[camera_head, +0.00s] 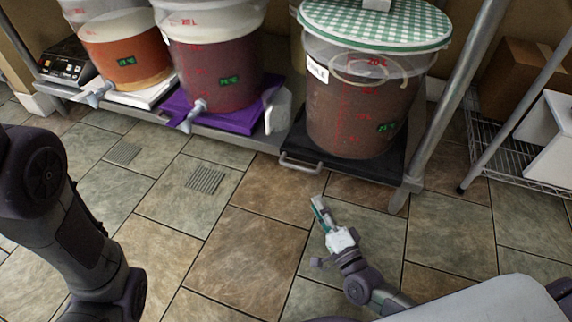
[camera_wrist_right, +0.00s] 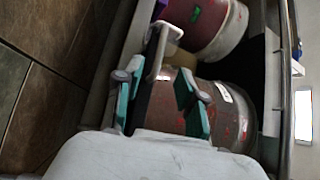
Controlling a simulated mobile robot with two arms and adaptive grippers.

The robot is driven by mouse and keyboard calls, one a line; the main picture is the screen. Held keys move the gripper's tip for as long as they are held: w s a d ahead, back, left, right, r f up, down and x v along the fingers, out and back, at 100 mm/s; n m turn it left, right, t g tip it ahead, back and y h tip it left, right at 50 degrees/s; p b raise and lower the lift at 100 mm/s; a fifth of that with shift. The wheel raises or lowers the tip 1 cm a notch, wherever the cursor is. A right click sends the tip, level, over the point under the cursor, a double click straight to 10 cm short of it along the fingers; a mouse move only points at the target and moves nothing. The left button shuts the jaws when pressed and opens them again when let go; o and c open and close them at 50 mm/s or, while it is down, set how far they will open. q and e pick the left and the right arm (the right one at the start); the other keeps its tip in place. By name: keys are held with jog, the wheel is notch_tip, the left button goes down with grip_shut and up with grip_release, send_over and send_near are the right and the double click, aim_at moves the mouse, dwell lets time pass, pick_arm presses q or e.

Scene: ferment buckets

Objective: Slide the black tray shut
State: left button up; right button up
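My right gripper (camera_head: 318,203) is in front of the tray, near and slightly below the handle in the head view. In the wrist view its teal fingers (camera_wrist_right: 156,82) are spread apart and empty. The handle (camera_wrist_right: 158,48) shows beyond the fingertips there, apparently not gripped. My left arm is at the left; its gripper is out of view.
The bucket on the tray has a green checked lid (camera_head: 376,22). A purple tray (camera_head: 222,115) with a dark red bucket is to its left. A metal rack leg (camera_head: 450,100) stands close on the right. The tiled floor in front is clear.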

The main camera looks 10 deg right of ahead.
aim_at(296, 165)
jog(key=shift+b+x, duration=2.65)
jog(key=shift+x, duration=4.15)
jog(key=shift+r, duration=0.2)
jog(key=shift+c, duration=0.2)
grip_shut()
